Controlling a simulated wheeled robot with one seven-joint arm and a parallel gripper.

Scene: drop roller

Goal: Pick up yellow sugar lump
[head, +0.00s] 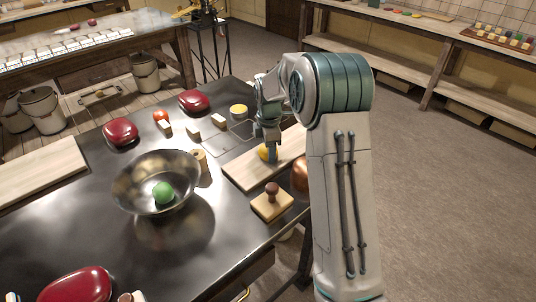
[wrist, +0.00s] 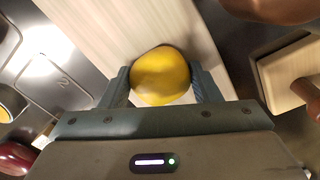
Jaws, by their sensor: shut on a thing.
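The yellow sugar lump (head: 266,153) is a smooth rounded piece at the pale wooden board (head: 240,174) on the dark metal table. In the wrist view the yellow lump (wrist: 160,75) sits between the two fingers, with the board (wrist: 110,28) behind it. My gripper (head: 268,146) points down over the board and is shut on the lump. My gripper also shows in the wrist view (wrist: 163,88). Whether the lump touches the board or is slightly above it, I cannot tell.
A wooden block with a round knob (head: 272,203) stands close in front of the board, beside a copper-coloured round object (head: 300,176). A metal bowl (head: 130,190) with a green ball (head: 164,193) is to the left. Red lidded pieces (head: 120,132) and small blocks (head: 193,135) lie behind.

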